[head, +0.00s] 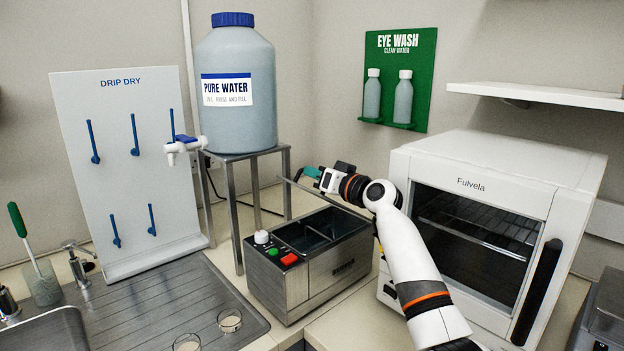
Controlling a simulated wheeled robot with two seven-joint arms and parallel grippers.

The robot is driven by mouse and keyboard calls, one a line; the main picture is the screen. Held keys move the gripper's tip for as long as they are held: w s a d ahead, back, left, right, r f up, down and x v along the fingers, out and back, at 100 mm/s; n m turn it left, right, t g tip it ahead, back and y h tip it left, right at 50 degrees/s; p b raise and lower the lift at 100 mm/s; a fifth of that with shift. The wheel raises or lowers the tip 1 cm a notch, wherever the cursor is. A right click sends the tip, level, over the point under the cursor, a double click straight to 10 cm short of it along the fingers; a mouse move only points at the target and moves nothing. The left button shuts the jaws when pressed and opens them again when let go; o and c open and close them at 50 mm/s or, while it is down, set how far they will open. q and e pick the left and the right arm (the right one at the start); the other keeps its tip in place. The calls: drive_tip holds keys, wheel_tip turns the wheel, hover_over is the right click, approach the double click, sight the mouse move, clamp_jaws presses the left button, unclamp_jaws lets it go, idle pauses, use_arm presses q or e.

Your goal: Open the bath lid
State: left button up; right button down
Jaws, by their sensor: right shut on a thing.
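The bath (345,262) is a steel box on the bench, with a white knob and green and red buttons on its front left. Its top is open in this view, and the dark inside shows. A thin grey edge, which looks like the raised lid (345,208) seen nearly edge-on, runs slanting above and behind the bath's opening. My right gripper (309,173) is at that edge's upper left end, shut on what appears to be the lid's handle. The grip itself is small and partly hidden. My left gripper is not in view.
A stand (231,195) with a large water bottle (237,125) is close behind and left of the bath. A white oven (500,165) stands close on the right. A drip-dry board (130,190) and a sink drainer (165,305) with two glass dishes are left.

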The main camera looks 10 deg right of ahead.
drive_tip(key=shift+r, duration=0.1)
idle(0.3)
drive_tip(key=c, duration=1.5)
unclamp_jaws()
drive_tip(key=shift+w, duration=0.15)
wheel_tip(320, 180, up, 10)
drive_tip(key=shift+f+b, duration=0.1)
drive_tip(key=shift+b, duration=0.65)
